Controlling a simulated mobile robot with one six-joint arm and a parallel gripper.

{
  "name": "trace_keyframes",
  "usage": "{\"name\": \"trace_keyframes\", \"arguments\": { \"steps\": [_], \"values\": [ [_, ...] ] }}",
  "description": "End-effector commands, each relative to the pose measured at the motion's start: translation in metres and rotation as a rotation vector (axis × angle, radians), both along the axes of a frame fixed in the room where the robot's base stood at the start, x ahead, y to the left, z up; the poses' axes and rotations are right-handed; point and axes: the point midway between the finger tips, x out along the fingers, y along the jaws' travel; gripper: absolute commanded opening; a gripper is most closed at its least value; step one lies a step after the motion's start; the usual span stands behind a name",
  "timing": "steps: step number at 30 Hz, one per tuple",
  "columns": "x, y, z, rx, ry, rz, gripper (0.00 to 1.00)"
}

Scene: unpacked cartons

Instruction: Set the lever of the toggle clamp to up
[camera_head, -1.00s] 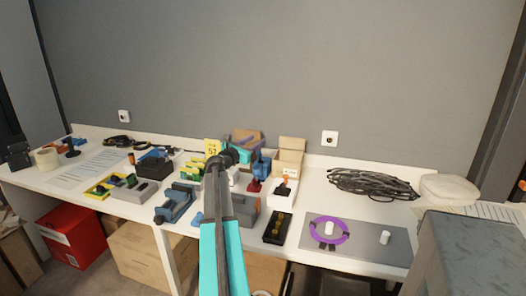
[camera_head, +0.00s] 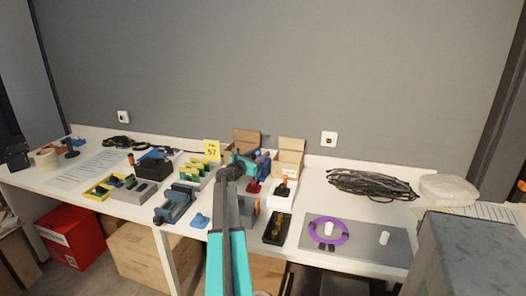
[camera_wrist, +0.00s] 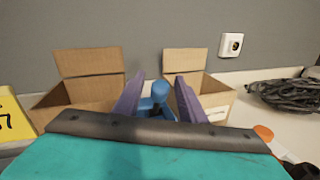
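A blue upright piece on a red base (camera_head: 254,187), apparently the toggle clamp, stands near the middle of the table. In the head view its blue part (camera_head: 263,164) is beside my gripper (camera_head: 248,156). In the wrist view the blue part (camera_wrist: 156,98) shows in the gap between the two purple fingers of my gripper (camera_wrist: 158,88), with a rounded top. The fingers are apart, so my gripper is open. I cannot tell whether they touch the blue part. The base is hidden in the wrist view by my gripper's body.
An orange-tipped lever on a white base (camera_head: 284,193) stands close on the right. Open cartons (camera_head: 289,150) stand behind. A yellow sign (camera_head: 212,150) and a blue vise (camera_head: 176,203) are to the left. A black tray (camera_head: 277,228) and a grey plate with a purple ring (camera_head: 328,231) are in front and right.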

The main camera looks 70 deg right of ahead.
Motion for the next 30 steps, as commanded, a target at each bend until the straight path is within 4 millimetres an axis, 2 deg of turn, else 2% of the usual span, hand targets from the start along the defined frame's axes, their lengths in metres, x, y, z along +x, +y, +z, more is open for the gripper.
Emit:
{"name": "trace_keyframes", "arguments": {
  "steps": [3,9,20,21,23,27,30],
  "values": [
    [-0.001,-0.013,0.000,0.000,0.000,0.001,0.37],
    [-0.005,-0.024,0.000,0.000,0.000,0.001,0.37],
    [-0.005,-0.026,0.000,0.000,0.000,0.002,0.37],
    [-0.005,-0.026,0.000,0.000,0.000,0.002,0.36],
    [-0.005,-0.026,0.000,0.000,0.000,0.002,0.26],
    [-0.004,-0.026,0.000,0.000,0.000,0.003,0.02],
    [-0.004,-0.026,0.000,0.000,0.000,0.003,0.00]
  ]
}}
